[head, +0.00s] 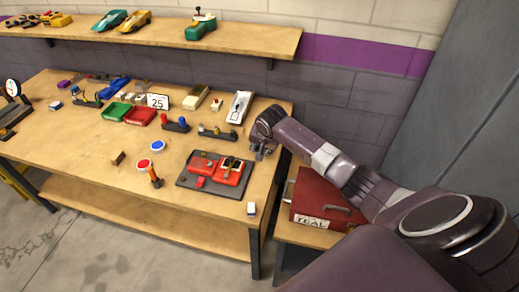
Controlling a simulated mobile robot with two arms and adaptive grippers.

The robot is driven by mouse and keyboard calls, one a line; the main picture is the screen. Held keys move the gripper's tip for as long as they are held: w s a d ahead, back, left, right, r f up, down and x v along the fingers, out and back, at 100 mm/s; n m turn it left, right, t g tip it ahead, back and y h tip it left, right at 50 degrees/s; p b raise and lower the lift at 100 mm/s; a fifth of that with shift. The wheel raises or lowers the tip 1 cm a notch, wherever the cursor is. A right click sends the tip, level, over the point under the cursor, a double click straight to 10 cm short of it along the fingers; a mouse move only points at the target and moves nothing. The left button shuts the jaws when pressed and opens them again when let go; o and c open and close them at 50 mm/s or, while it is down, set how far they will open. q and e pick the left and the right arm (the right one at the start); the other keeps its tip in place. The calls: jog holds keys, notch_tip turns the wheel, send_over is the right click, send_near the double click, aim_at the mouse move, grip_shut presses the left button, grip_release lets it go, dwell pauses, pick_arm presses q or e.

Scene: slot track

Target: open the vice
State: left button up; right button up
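A red object in two blocks (203,163) lies on a dark grey plate (228,192) near the right end of the workbench. It may be the vice, but I cannot make out its jaws or handle well enough to be sure. A small red piece sits at its front. My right gripper (259,153) hangs just beyond the plate's back right corner, apart from the red blocks. Its fingers are small and dark, so I cannot tell whether they are open or shut. My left gripper is out of view.
A red toolbox labelled TEAL (328,197) stands low at right. A white box (251,208) lies at the bench's front right. An orange-handled tool (155,177) stands left of the plate. Two-coloured toggles (175,124) and small cars crowd the back. The bench's front left is clear.

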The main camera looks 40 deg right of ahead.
grip_shut()
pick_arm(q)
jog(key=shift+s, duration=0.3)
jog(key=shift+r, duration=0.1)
pick_arm(e)
jog(key=shift+w+a+r+g+h+p, duration=0.2)
jog(key=shift+g+h+p, duration=0.2)
jog(key=shift+g+p, duration=0.25)
jog(key=shift+a+f+n+g+h, duration=0.2)
jog(key=shift+n+g+h, duration=0.1)
jog(key=shift+g+h, duration=0.25)
jog(key=shift+w+f+g+h+b, duration=0.2)
jog(key=shift+g+h+b, duration=0.5)
jog(key=shift+b, duration=0.35)
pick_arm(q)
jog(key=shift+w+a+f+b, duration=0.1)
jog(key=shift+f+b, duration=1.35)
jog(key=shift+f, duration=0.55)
pick_arm(e)
jog(key=shift+r+n+g+h, duration=0.15)
jog(key=shift+n+g+h, duration=0.25)
jog(key=shift+g+h, duration=0.25)
jog(key=o, duration=0.5)
grip_release()
